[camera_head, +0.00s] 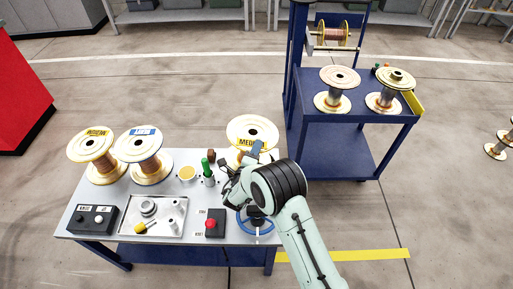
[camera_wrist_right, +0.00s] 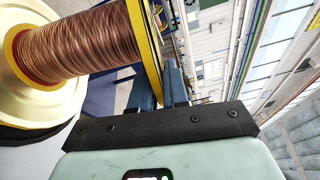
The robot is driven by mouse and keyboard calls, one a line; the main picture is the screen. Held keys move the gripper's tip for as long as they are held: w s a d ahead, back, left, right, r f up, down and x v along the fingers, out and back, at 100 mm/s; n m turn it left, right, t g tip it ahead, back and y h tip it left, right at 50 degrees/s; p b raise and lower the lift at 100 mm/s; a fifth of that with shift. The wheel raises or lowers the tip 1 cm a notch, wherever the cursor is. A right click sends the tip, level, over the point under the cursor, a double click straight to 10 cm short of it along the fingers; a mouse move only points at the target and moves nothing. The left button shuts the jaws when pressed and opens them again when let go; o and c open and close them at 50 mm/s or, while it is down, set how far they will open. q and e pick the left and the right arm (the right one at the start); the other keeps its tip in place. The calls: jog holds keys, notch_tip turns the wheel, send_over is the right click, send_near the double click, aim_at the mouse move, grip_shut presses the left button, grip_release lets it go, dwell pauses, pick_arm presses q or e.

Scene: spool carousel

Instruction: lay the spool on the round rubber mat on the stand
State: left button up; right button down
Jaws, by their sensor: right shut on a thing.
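The spool (camera_head: 252,127), with a pale yellow flange and yellow label, stands roughly upright at the bench's back right corner. The right wrist view shows its copper-coloured winding (camera_wrist_right: 75,45) and wide pale lower flange (camera_wrist_right: 35,95). My right gripper (camera_head: 256,151) is shut on the rim of its upper flange, with the blue fingers (camera_wrist_right: 160,88) on either side of the rim. A dark edge (camera_wrist_right: 30,138) shows under the lower flange; it may be the rubber mat, but most of it is hidden. I cannot tell whether the spool rests on it. My left gripper is not in view.
Two more spools (camera_head: 94,150) (camera_head: 145,150) stand at the bench's left. A green-topped post (camera_head: 206,167), a red button box (camera_head: 214,224) and a blue handwheel (camera_head: 262,228) are near my right arm. A blue cart (camera_head: 345,115) with spools stands behind right.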

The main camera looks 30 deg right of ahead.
jog(key=shift+f+b, duration=1.85)
jog(key=shift+f, duration=0.25)
jog(key=c, duration=1)
grip_release()
jog(key=shift+c, duration=0.2)
jog(key=v, duration=1.3)
jog(key=shift+s+a, duration=0.15)
jog(key=shift+f, duration=0.15)
